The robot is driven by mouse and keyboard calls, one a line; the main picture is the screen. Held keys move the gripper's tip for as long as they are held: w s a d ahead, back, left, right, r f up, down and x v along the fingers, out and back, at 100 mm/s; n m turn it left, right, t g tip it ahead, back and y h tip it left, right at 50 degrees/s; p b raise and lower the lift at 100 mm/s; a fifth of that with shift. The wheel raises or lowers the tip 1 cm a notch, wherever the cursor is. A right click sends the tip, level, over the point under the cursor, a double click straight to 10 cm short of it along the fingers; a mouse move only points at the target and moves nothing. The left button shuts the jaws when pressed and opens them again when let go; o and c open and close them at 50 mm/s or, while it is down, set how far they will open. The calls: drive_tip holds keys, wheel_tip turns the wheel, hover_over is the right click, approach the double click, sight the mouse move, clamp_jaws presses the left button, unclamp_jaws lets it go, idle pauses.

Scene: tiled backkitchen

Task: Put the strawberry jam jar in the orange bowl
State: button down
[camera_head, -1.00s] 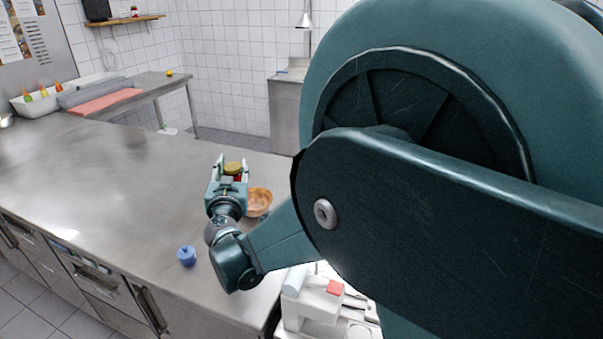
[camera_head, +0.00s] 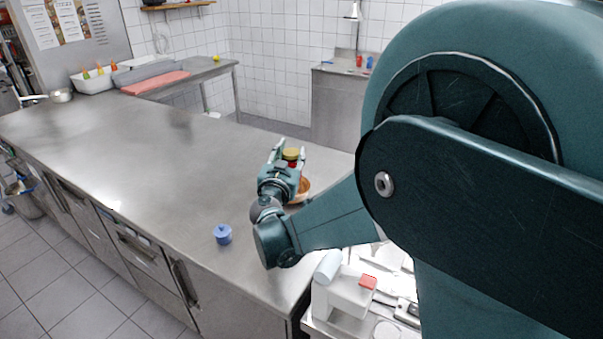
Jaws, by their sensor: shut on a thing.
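The strawberry jam jar (camera_head: 291,155) has a yellow-green lid and a bit of red below it. It sits between the fingers of my gripper (camera_head: 290,150), which is shut on it. The gripper hides the jar's lower part. The orange bowl (camera_head: 304,188) stands on the steel counter, just right of my gripper and partly hidden behind it. The jar appears close to the bowl's left side; I cannot tell its height above the counter or whether it overlaps the bowl.
A small blue lidded pot (camera_head: 223,234) stands on the counter (camera_head: 150,160) near its front edge, left of my arm. The counter's middle is clear.

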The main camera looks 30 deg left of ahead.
sight(291, 163)
drive_tip(key=shift+f+b, duration=0.5)
drive_tip(key=shift+f, duration=1.6)
drive_tip(key=shift+f+b, duration=0.55)
drive_tip(key=shift+f, duration=1.35)
drive_tip(key=shift+f, duration=0.15)
drive_tip(key=c, duration=1.7)
unclamp_jaws()
drive_tip(key=shift+r, duration=0.2)
